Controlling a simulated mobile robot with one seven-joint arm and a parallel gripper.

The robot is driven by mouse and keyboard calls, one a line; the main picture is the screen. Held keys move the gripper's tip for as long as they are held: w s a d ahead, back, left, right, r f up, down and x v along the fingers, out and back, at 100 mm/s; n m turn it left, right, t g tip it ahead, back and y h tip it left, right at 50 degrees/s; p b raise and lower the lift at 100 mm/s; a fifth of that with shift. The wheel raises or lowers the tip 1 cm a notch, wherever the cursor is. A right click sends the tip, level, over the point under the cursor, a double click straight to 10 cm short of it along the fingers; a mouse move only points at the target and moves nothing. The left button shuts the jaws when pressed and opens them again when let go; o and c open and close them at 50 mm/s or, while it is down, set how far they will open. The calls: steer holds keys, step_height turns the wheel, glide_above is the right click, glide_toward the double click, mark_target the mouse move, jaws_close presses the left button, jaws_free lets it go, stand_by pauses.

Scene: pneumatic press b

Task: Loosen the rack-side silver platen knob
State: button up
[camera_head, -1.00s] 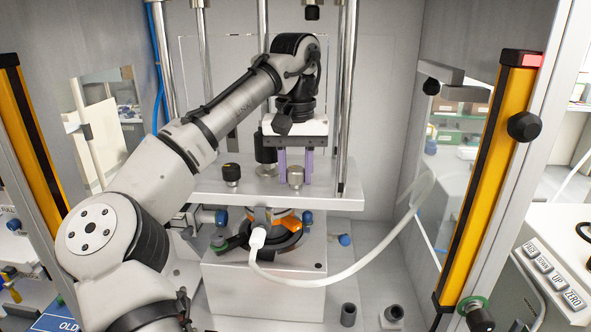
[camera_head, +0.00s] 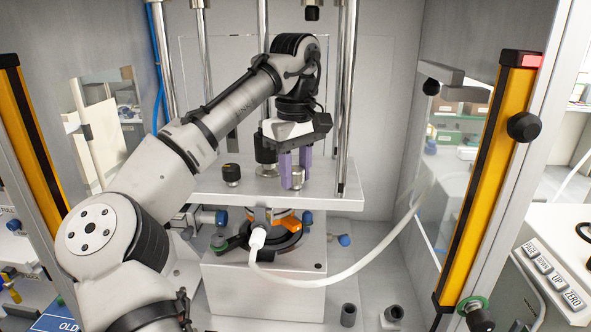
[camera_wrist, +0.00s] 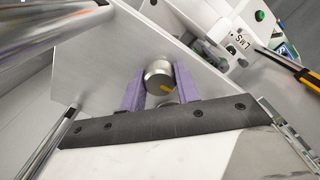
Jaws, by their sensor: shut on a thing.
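The silver platen knob (camera_head: 297,180) is a short round metal knob on the right part of the press's upper plate. My gripper (camera_head: 295,170) points down over it, with its purple fingers on either side of the knob. In the wrist view the knob (camera_wrist: 157,76) has a yellow mark and sits between the two fingertips of my gripper (camera_wrist: 159,88). The gripper is shut on the knob. The fingers partly hide the knob in the head view.
The grey platen (camera_head: 325,200) carries a black-topped knob (camera_head: 232,174) at its left and a taller black-topped fitting behind. Steel columns (camera_head: 347,95) stand near my wrist. A white hose (camera_head: 330,280) curves below the plate. Yellow-and-black light bars (camera_head: 485,185) flank the opening.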

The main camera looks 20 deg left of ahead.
steer(key=shift+f, duration=0.15)
stand_by(0.4)
steer(key=o, duration=1)
steer(key=shift+c, duration=0.2)
